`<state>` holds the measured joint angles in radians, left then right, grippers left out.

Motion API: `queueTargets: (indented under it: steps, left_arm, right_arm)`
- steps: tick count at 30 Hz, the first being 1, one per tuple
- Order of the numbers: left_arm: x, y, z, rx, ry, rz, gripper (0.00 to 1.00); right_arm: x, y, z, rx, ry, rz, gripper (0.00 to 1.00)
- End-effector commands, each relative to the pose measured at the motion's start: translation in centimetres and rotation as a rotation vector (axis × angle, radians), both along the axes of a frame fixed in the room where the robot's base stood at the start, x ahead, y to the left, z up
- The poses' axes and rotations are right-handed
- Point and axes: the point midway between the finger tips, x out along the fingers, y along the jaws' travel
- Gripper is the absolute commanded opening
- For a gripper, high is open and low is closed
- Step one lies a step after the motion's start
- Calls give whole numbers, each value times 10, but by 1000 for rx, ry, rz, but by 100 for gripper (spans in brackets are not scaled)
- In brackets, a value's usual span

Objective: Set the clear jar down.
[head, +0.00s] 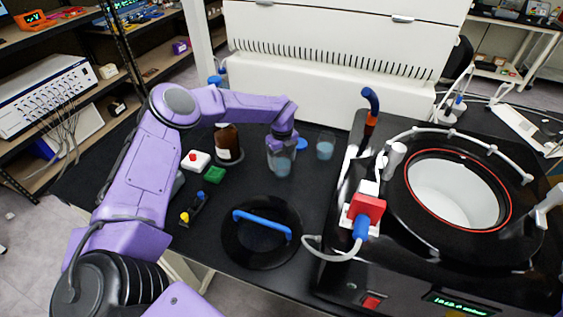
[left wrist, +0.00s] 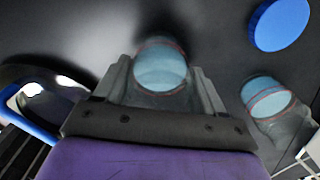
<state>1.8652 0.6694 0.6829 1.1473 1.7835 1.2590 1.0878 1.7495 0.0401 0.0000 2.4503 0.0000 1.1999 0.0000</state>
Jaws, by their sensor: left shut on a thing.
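My left gripper (head: 281,148) is shut on a clear jar (head: 281,163) with bluish contents. The jar looks upright, at or just above the black table; I cannot tell whether its base touches. In the left wrist view the jar (left wrist: 161,68) sits between the two fingers (left wrist: 163,85), seen from above. A second, similar clear jar (head: 325,149) stands apart to the right, and it also shows in the left wrist view (left wrist: 268,98). A blue cap (head: 302,144) lies flat on the table between and behind the jars, also visible in the left wrist view (left wrist: 279,25). My right gripper is not in view.
A brown bottle (head: 228,144) stands left of the held jar. A black lid with a blue handle (head: 262,227) lies in front. A red-button box (head: 196,160) and green block (head: 214,174) are at left. The freeze dryer (head: 340,278) fills the right side.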

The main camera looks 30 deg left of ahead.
Motion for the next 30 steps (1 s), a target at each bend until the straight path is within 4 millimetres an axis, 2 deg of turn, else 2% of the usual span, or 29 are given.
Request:
queueTargets:
  steps: [3, 4, 6, 14, 17, 20, 27, 30]
  left_arm:
    - [0, 0, 2, 0, -1, 0, 30]
    - [0, 0, 1, 0, 0, 0, 76]
    - [0, 0, 1, 0, 0, 0, 95]
    - [0, 0, 2, 0, 0, 0, 95]
    - [0, 0, 8, 0, -1, 1, 95]
    - [1, 0, 27, 0, -5, 1, 95]
    - [1, 0, 87, 0, -5, 1, 95]
    - [1, 0, 106, 1, -4, 1, 95]
  right_arm:
    - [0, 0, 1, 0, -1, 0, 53]
    - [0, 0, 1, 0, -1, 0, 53]
    - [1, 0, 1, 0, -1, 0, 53]
    - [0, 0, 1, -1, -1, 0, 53]
    - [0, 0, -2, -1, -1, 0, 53]
    - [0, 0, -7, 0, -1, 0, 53]
    - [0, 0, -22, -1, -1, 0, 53]
    - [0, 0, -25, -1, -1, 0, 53]
